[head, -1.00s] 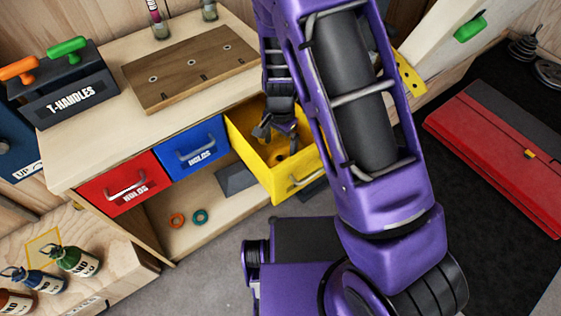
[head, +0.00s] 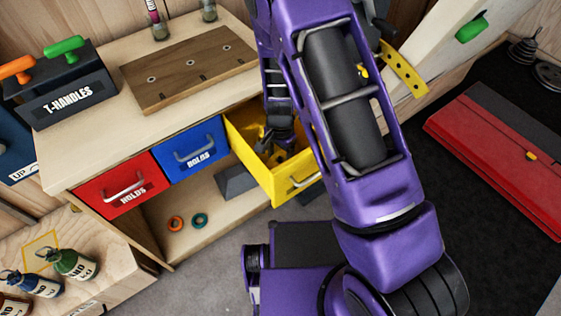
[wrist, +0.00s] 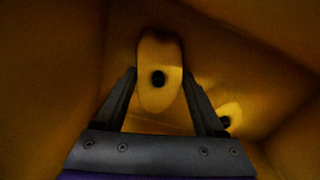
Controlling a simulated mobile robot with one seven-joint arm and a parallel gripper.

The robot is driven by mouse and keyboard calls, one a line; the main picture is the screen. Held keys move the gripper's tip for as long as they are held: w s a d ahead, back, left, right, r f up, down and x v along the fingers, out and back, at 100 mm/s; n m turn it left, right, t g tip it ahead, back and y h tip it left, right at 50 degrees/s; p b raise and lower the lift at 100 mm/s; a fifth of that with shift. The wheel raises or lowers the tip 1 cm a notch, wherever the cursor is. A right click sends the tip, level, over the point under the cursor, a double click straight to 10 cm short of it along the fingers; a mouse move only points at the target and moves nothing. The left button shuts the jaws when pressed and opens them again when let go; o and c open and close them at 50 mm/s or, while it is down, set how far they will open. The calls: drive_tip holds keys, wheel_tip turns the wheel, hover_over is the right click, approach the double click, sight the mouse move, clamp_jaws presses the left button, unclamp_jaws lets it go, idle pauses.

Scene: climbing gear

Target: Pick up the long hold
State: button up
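The yellow drawer (head: 302,180) is pulled open, and my gripper (head: 272,148) reaches down into it. In the wrist view, a long yellow hold (wrist: 160,97) with a dark round hole lies at the bottom of the drawer. My gripper (wrist: 160,73) is open, with its two fingers on either side of the long hold. The fingertips are very near its sides, and I cannot tell whether they touch. A second yellow hold (wrist: 229,114) with a dark hole lies to the right, partly behind the right finger. In the head view, my arm and gripper hide much of the drawer's inside.
The drawer's walls (wrist: 50,80) close in around my gripper. The red drawer (head: 120,187) and blue drawer (head: 190,150) are shut. A wooden board (head: 185,70) and a T-handles box (head: 65,95) are on the bench. A red case (head: 500,150) lies on the right.

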clamp_jaws()
